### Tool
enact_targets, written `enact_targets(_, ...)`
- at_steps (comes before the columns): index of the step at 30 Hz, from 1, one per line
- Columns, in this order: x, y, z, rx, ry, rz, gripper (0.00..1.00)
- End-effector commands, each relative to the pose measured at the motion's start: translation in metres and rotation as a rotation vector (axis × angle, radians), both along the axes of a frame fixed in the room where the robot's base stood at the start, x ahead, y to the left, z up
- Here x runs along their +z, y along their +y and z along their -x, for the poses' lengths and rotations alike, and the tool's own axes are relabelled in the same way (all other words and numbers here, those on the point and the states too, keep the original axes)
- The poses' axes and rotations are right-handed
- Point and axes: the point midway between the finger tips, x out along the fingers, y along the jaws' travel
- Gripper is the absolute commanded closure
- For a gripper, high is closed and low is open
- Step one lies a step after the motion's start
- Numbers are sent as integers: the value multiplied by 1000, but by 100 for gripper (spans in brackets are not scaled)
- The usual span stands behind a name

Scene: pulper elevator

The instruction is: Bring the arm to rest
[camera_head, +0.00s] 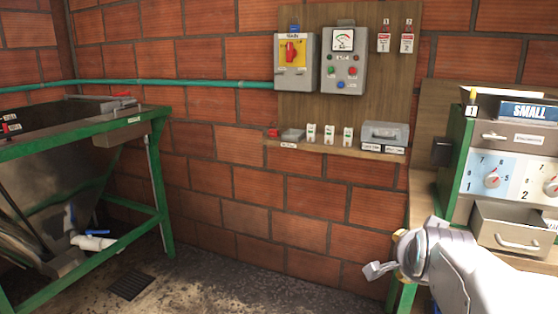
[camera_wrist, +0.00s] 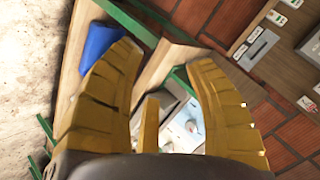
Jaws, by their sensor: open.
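My arm (camera_head: 455,265) reaches in from the lower right of the head view, in front of the green-framed bench on the right. Its fingers cannot be made out clearly there.
A control box with dials (camera_head: 492,178) and an open drawer (camera_head: 515,230) stand close to my arm. A wall shelf (camera_head: 330,147) sits below a switch box (camera_head: 296,62) and a meter box (camera_head: 343,60). A green-framed tank (camera_head: 150,115) stands left. The middle floor is clear.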

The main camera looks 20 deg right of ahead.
Motion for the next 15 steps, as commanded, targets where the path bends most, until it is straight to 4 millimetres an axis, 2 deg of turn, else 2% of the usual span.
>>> enact_targets(1, 21, 27, 2, 95, 63, 16, 51)
enact_targets(6, 37, 101, 24, 411, 279, 83, 51)
enact_targets(12, 54, 168, 68, 782, 492, 175, 51)
enact_targets(15, 61, 190, 91, 941, 573, 217, 51)
